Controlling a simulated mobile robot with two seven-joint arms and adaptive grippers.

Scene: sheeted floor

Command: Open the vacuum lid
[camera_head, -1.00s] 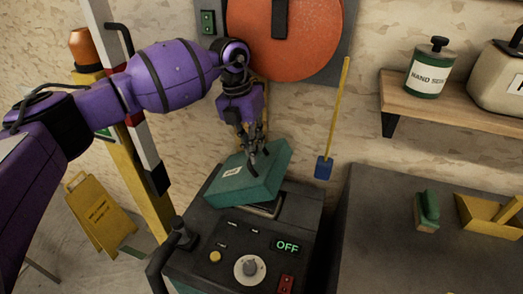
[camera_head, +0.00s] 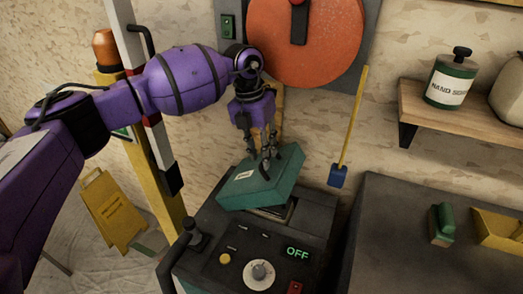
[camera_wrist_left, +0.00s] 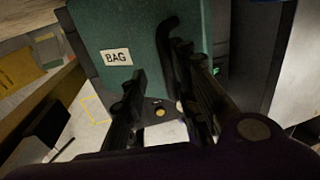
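The vacuum (camera_head: 230,235) is a dark machine with a knob and an "OFF" display on top. Its green lid (camera_head: 285,187), labelled "BAG", sits tilted with a gap showing beneath its near right side. The lid also shows in the left wrist view (camera_wrist_left: 140,25). A curved black handle (camera_wrist_left: 168,45) is on the lid. My left gripper (camera_head: 265,165) is at the top of the lid, pointing down. In the left wrist view its fingers (camera_wrist_left: 165,105) are spread apart, with the handle close to the right finger. I cannot tell whether they touch. My right gripper is out of view.
A dark counter (camera_head: 400,240) with a green-handled brush (camera_head: 441,224) stands at the right. A wall shelf (camera_head: 460,118) holds a hand soap container (camera_head: 450,80). A yellow post (camera_head: 150,160) and a yellow floor sign (camera_head: 112,210) stand at the left.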

